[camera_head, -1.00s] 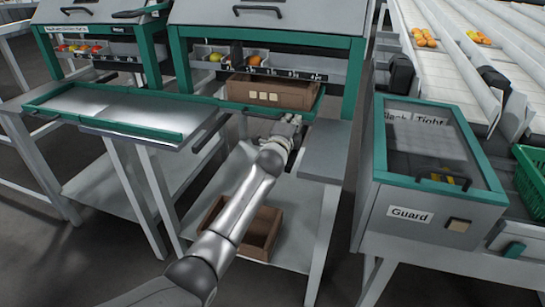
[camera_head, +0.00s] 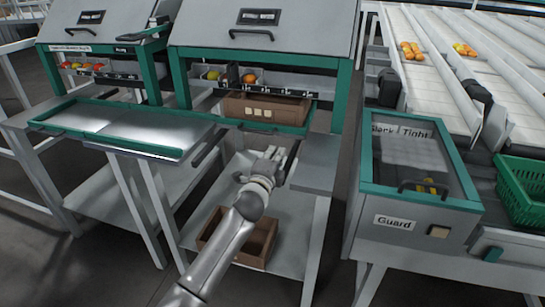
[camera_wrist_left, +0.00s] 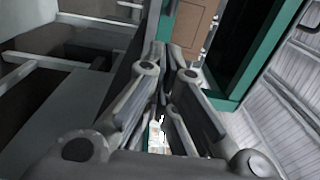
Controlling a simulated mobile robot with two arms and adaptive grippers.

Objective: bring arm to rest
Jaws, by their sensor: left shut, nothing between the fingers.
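My left arm reaches up from the bottom of the head view. Its gripper (camera_head: 280,156) is in front of the right-hand station, below the green-edged tray (camera_head: 289,129). In the left wrist view the fingers of the left gripper (camera_wrist_left: 166,48) come together at their tips with nothing between them. A brown cardboard box (camera_head: 285,107) sits on that tray, apart from the gripper. My right gripper is in neither view.
A brown open box (camera_head: 258,243) stands on the lower shelf under the arm. A cabinet labelled Guard (camera_head: 415,212) stands at the right, with a green crate (camera_head: 519,190) beside it. An empty green-edged tray (camera_head: 120,128) is at the left.

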